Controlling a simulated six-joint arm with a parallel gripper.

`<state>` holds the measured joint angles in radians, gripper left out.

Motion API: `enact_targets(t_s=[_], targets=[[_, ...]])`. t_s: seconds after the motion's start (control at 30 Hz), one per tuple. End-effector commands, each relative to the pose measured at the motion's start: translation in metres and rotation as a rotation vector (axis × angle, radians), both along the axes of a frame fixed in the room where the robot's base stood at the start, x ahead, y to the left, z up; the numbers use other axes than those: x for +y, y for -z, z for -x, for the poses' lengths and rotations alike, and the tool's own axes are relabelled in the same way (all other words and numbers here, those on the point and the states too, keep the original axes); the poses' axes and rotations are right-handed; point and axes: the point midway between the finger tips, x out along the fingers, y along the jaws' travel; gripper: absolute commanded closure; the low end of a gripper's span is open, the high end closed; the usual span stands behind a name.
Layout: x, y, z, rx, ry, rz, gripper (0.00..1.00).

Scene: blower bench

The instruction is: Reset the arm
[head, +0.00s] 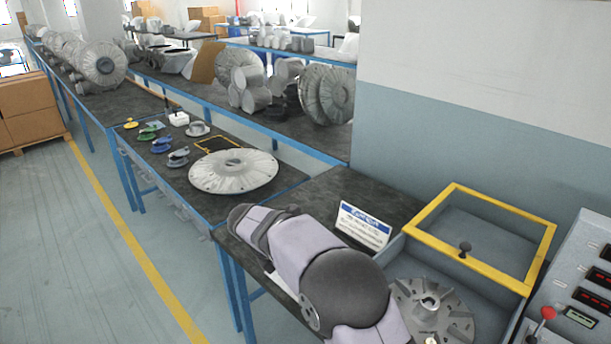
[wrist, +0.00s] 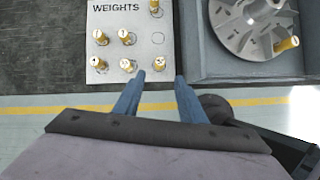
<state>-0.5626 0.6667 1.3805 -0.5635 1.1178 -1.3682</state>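My arm fills the lower middle of the head view, bent over the bench; its gripper end cannot be made out there. In the wrist view my gripper (wrist: 159,78) shows two blue fingers spread apart with nothing between them. The fingertips are near the lower edge of a pale plate (wrist: 112,15) marked WEIGHTS. Several brass weights (wrist: 128,37) stand on the plate, and one marked circle is empty.
A grey impeller (wrist: 250,20) sits in a grey housing; it also shows in the head view (head: 405,295). A brass weight (wrist: 287,44) is on it. A yellow-framed cover (head: 487,271), white sign (head: 363,227) and control panel (head: 575,290) stand nearby.

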Motion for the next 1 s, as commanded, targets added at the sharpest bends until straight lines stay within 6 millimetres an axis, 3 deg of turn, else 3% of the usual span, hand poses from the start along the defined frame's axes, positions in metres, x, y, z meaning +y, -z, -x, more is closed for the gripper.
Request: enact_targets(t_s=[0.27, 0.37, 0.47, 0.53, 0.63, 0.8, 1.0], targets=[[0.012, 0.003, -0.006, -0.147, 0.29, -0.152, 0.63], [0.021, 0.019, 0.002, -0.191, 0.491, -0.263, 0.63], [0.021, 0.059, 0.037, -0.175, 0.737, -0.331, 0.63], [0.015, 0.088, 0.074, -0.151, 0.927, -0.35, 0.63], [0.005, 0.106, 0.123, -0.133, 1.162, -0.364, 0.63], [-0.034, 0.11, 0.195, -0.12, 1.511, -0.357, 0.63], [-0.092, 0.093, 0.272, -0.101, 1.803, -0.345, 0.63]])
